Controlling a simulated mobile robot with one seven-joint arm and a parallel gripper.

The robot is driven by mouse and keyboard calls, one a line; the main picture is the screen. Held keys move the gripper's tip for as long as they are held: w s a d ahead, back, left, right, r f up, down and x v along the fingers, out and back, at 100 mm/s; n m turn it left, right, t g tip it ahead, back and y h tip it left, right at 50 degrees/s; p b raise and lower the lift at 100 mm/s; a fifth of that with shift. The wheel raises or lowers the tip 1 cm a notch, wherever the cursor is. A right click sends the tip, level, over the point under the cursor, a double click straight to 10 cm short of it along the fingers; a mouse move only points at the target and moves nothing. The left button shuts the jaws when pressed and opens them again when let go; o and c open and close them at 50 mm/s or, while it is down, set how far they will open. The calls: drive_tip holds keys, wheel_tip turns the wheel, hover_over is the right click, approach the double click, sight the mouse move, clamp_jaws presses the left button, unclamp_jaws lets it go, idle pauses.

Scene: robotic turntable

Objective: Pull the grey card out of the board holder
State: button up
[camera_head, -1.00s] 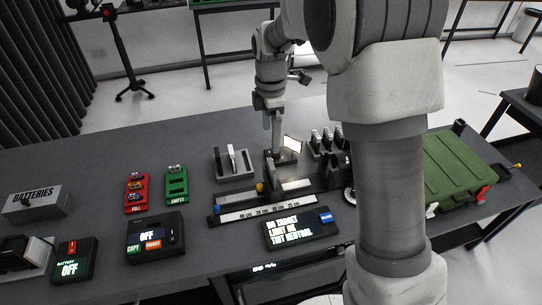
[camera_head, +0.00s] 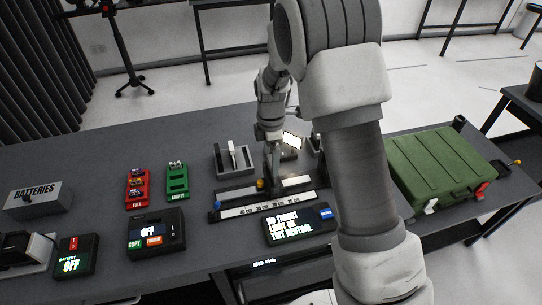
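A grey holder (camera_head: 234,162) stands on the table left of my arm. Thin upright boards stand in it, one white board (camera_head: 231,152) and darker ones beside it. Which of them is the grey card I cannot tell for sure. My gripper (camera_head: 272,160) points down just right of the holder, behind the ruled rail, and appears apart from the boards. Its fingertips are small and dark, so I cannot tell whether they are open or shut.
A ruled rail (camera_head: 267,208) and a display box (camera_head: 300,228) lie in front. A bright panel (camera_head: 292,140) is right of my gripper. Red (camera_head: 137,188) and green (camera_head: 177,181) battery racks stand left, a green case (camera_head: 440,170) right. The table's back left is clear.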

drive_tip(key=c, duration=1.4)
drive_tip(key=shift+r+p, duration=1.65)
drive_tip(key=shift+r, duration=1.15)
